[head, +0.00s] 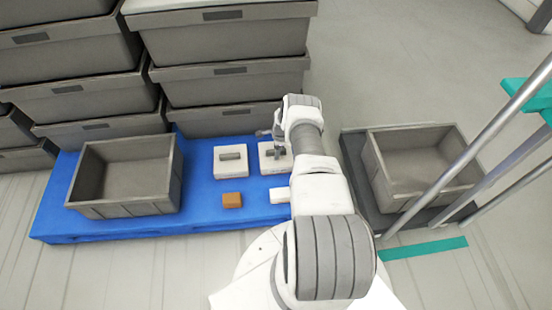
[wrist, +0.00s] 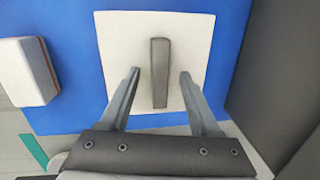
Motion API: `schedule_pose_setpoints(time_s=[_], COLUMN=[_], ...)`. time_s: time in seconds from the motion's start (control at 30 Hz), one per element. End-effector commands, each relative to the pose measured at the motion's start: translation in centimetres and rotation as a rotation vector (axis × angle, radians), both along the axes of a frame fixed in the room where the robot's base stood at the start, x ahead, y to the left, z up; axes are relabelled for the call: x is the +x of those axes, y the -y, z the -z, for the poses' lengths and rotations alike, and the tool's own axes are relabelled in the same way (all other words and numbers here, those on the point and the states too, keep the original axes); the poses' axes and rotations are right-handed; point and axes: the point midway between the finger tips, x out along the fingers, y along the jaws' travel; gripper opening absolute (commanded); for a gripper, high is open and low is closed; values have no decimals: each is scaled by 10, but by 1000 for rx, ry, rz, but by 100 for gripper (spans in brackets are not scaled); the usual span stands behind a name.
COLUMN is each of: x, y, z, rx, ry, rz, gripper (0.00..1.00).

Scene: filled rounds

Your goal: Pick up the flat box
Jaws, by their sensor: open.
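A flat white square box (wrist: 120,35) with a raised grey bar (wrist: 159,72) on its top lies on the blue platform. In the head view this box (head: 266,165) is partly hidden by my arm. My gripper (wrist: 160,74) is open over it, with one finger on each side of the bar in the wrist view. No contact is visible, and I cannot tell the height of the fingertips. A similar white square box (head: 222,171) with a grey bar lies to its left in the head view.
An orange-brown block (head: 232,200) and a small white block (head: 279,195) lie nearer on the blue platform (head: 205,210). An open grey crate (head: 125,205) stands at left, another (head: 425,190) at right. Stacked grey bins (head: 235,80) rise behind. Metal poles (head: 490,135) stand at right.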

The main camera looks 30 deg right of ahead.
Motion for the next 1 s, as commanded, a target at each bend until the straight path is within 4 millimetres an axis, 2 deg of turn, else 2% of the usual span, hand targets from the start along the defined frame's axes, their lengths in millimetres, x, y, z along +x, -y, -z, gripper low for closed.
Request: schedule_pose_setpoints(time_s=[0.07,0.4,1.0], x=[0,0,0], y=[0,0,0], z=[-1,0,0], rx=[0,0,1], ry=[0,-1,0], rz=[0,0,1], gripper=[63,2,0])
